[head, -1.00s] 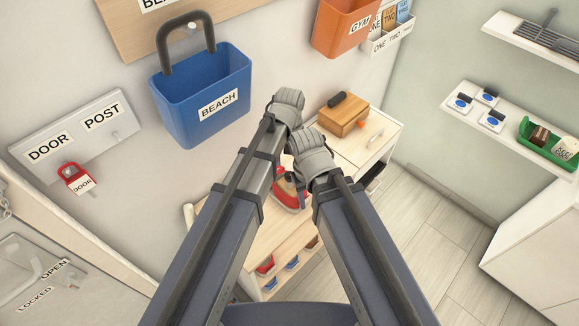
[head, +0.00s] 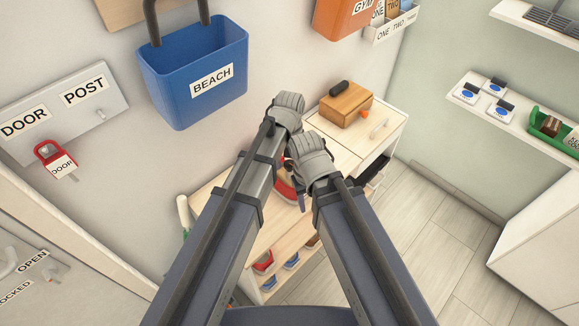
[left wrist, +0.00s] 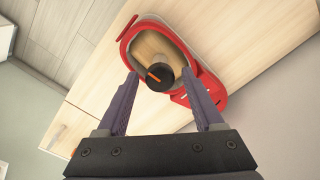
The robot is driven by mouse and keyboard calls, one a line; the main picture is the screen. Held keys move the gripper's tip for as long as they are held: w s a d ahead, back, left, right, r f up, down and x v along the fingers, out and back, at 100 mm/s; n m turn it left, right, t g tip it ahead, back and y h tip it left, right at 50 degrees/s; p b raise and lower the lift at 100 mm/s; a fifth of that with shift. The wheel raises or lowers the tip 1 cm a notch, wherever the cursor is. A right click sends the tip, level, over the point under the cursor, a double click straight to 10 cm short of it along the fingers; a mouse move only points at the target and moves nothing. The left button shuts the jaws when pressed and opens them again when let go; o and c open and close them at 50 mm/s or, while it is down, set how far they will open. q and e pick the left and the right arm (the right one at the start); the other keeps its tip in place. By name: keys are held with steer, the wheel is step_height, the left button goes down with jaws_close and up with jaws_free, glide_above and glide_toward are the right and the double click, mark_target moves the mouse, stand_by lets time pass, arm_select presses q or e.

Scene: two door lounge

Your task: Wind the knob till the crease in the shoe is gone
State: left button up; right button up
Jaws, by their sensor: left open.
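The red shoe (left wrist: 215,92) lies on the pale wood top in the left wrist view, with a tan surface inside its red rim. A round black knob (left wrist: 158,84) with an orange mark stands at the shoe's opening. My left gripper (left wrist: 159,71) is open, one finger on each side of the knob, with gaps visible on both sides. I cannot make out a crease. In the head view my arms hide most of the shoe (head: 285,190). The left hand (head: 287,110) and right hand (head: 311,160) are close together above the cabinet, and the right fingers are mostly hidden.
Small shoes (head: 264,262) sit on a shelf below. A blue BEACH bin (head: 195,80) hangs on the wall. Floor on the right is clear.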

arm_select(q)
jaws_close()
stand_by(0.6)
